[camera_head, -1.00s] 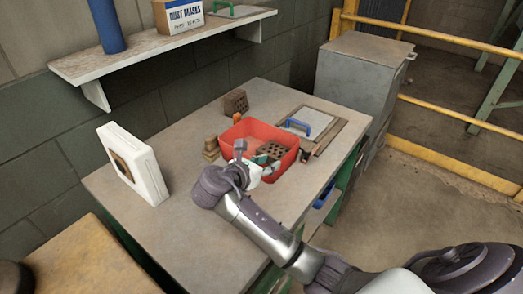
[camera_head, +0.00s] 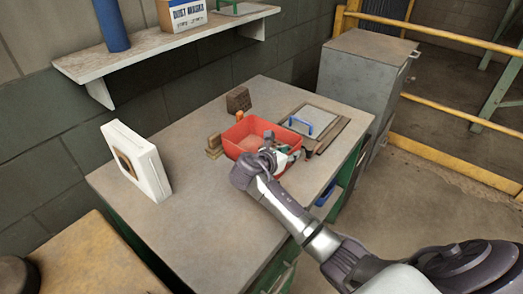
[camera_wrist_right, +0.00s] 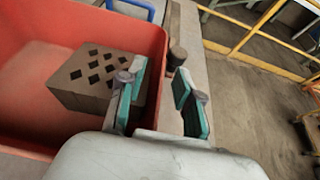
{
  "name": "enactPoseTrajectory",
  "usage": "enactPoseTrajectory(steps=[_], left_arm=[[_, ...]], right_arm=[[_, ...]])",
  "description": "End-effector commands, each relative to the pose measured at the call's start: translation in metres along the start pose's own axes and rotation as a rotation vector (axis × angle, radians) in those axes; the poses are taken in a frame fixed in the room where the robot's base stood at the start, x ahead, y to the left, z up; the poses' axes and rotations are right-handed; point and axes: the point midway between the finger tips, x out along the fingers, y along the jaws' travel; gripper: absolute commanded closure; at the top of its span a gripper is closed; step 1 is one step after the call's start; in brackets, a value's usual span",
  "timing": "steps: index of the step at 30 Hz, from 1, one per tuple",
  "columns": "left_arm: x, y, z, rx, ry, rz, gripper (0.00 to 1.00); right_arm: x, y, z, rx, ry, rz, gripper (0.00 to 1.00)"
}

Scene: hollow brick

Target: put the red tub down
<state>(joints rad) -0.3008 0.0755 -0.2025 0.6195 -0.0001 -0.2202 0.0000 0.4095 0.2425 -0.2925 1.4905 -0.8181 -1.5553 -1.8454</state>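The red tub (camera_head: 232,146) stands on the workbench; in the right wrist view its red floor and walls (camera_wrist_right: 28,88) fill the left side. A brown hollow brick (camera_wrist_right: 82,88) with several diamond-shaped holes lies inside it. My right gripper (camera_head: 287,155) is at the tub's right side. In the right wrist view my right gripper (camera_wrist_right: 160,100) has its teal-padded fingers apart, one inside the tub beside the brick and one outside, with the tub's right wall between them. A gap shows between the fingers. In the head view the gripper hides most of the brick. My left gripper is not in view.
On the workbench (camera_head: 200,222) are a dark brick (camera_head: 238,100), wooden pieces (camera_head: 214,147), a board with a blue handle (camera_head: 300,126) and a white box-like panel (camera_head: 137,165). A grey cabinet (camera_head: 355,90) stands behind right. The bench's front left is clear.

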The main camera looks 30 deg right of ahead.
Motion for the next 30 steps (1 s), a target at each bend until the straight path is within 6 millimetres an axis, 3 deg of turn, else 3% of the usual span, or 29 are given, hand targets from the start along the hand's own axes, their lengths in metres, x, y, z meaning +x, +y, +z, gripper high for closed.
enactPoseTrajectory(steps=[2, 8, 30], left_arm=[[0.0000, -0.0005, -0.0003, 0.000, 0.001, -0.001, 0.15], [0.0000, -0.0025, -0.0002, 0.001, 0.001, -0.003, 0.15], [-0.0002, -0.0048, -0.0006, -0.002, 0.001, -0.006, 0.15]], right_arm=[[-0.0003, 0.0001, -0.0001, 0.000, 0.000, 0.000, 0.67], [-0.0006, 0.0001, -0.0002, -0.001, 0.000, 0.000, 1.00], [-0.0027, 0.0003, 0.0054, -0.002, -0.002, 0.000, 1.00]])
